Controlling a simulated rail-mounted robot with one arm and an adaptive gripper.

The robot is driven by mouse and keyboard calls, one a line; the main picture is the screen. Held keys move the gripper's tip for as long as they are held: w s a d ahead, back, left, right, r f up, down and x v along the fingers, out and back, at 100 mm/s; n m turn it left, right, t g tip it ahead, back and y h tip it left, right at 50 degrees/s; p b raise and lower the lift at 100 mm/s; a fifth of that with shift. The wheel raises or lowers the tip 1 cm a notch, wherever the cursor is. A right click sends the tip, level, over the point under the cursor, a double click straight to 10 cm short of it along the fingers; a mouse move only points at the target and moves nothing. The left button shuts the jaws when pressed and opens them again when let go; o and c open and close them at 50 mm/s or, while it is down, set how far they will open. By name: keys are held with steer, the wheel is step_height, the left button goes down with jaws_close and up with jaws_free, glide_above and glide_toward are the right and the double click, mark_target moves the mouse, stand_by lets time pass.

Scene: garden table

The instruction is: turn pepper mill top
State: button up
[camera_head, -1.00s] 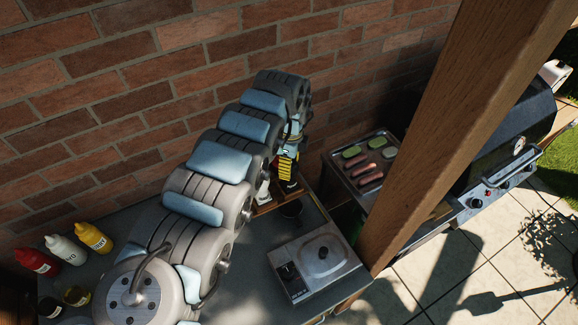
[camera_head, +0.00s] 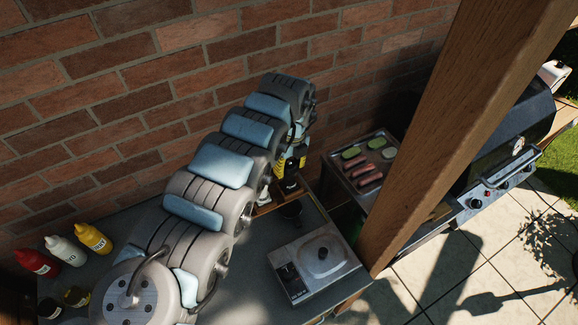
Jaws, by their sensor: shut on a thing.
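My gripper (camera_head: 292,165) points down at the back of the grey table, with yellow parts showing on both sides of its dark middle. It is shut on the top of a dark upright object, which appears to be the pepper mill (camera_head: 289,187). My arm covers much of this spot from the left. The jaw contact and the mill's top are too small and hidden to make out. The mill stands in or beside a small wooden tray (camera_head: 264,209).
A pale item (camera_head: 265,196) stands just left of the mill, and a dark cup (camera_head: 291,209) in front. A scale-like appliance (camera_head: 314,261) is at the front right. Sauce bottles (camera_head: 65,250) stand far left. The brick wall (camera_head: 130,110) is behind; a wooden post (camera_head: 440,120) rises right.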

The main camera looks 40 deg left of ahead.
mark_target(292, 162)
stand_by(0.4)
steer(key=o, duration=1.2)
step_height(292, 162, up, 12)
steer(key=w, duration=0.1)
steer(key=shift+d, duration=0.1)
